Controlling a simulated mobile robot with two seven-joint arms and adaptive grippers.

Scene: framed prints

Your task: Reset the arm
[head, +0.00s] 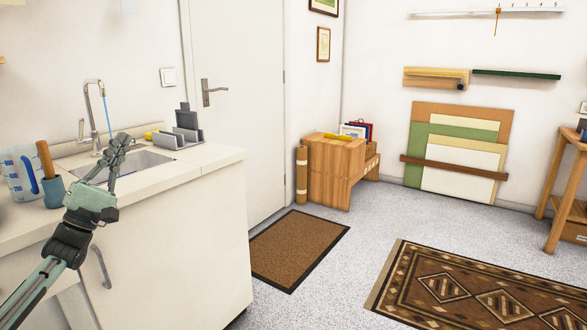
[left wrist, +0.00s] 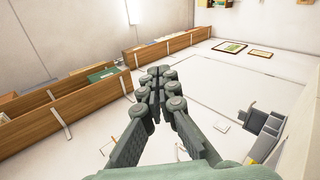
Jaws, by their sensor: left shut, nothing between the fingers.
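My left gripper (head: 117,150) is raised at the left of the head view, in front of the sink counter, with its fingers pointing up. Its fingers are shut with nothing between them; they also show closed together in the left wrist view (left wrist: 157,80). The green-grey arm comes in from the lower left corner. My right gripper is in neither view.
A grey rack (head: 182,137) stands behind. Floor is open between a brown mat (head: 300,243) and patterned rug (head: 480,290).

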